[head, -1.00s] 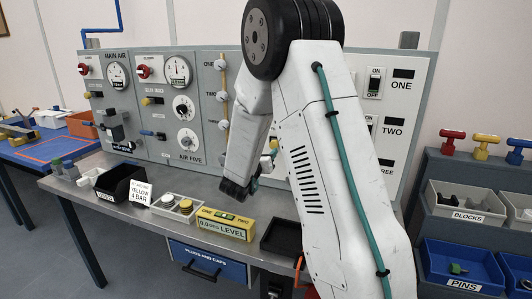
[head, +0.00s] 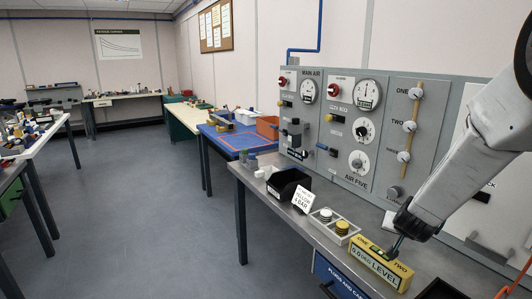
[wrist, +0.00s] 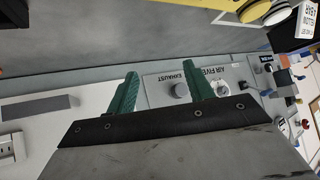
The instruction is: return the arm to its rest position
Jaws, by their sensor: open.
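My arm (head: 470,165) reaches in from the right edge of the head view, in front of the grey air panel. My gripper (head: 394,248) hangs at its lower end, overlapping the yellow level box (head: 368,269) in the picture; I cannot tell whether it touches the box. In the wrist view my gripper (wrist: 162,84) has two green fingers spread apart with nothing between them. The panel's AIR FIVE EXHAUST label (wrist: 185,72) shows beyond them.
The air panel (head: 375,125) stands behind. A blue-topped table (head: 235,137) is farther back. Open floor (head: 150,220) lies left.

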